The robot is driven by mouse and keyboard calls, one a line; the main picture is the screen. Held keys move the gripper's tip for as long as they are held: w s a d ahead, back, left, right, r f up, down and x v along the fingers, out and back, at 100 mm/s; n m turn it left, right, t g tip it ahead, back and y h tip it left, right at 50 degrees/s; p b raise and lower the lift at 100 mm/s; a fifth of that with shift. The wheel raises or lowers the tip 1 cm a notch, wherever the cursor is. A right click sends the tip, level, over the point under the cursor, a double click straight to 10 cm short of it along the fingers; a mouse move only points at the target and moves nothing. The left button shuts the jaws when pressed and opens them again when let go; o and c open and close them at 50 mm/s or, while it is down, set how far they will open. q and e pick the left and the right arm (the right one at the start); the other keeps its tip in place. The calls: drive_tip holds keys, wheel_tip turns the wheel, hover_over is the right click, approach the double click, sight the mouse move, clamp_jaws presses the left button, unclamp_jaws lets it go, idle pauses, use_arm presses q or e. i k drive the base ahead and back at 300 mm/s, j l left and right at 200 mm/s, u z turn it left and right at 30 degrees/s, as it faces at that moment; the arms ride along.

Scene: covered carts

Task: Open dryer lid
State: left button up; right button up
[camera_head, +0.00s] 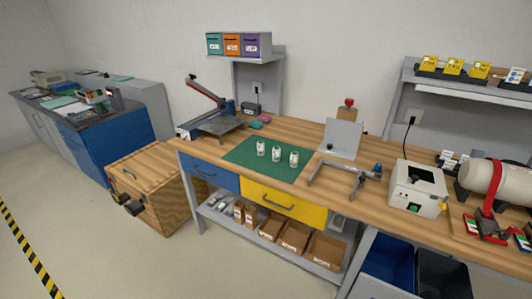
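A white box-shaped machine (416,198) stands on the right part of the wooden bench and looks like the dryer. Its top has a dark handle-like part and appears closed, though the detail is too small to be sure. A green spot shows low on its front, and a small yellow part sits at its right side. A black cord runs from its back up to a wall socket. Neither of my grippers is in view, and nothing touches the machine.
A grey metal frame (338,178) stands left of the machine. A green mat (258,172) holds 3 white containers. A shelf (470,90) overhangs behind. Dark bins (390,262) sit below the bench.

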sight(424, 178)
drive_tip(key=z, duration=1.25)
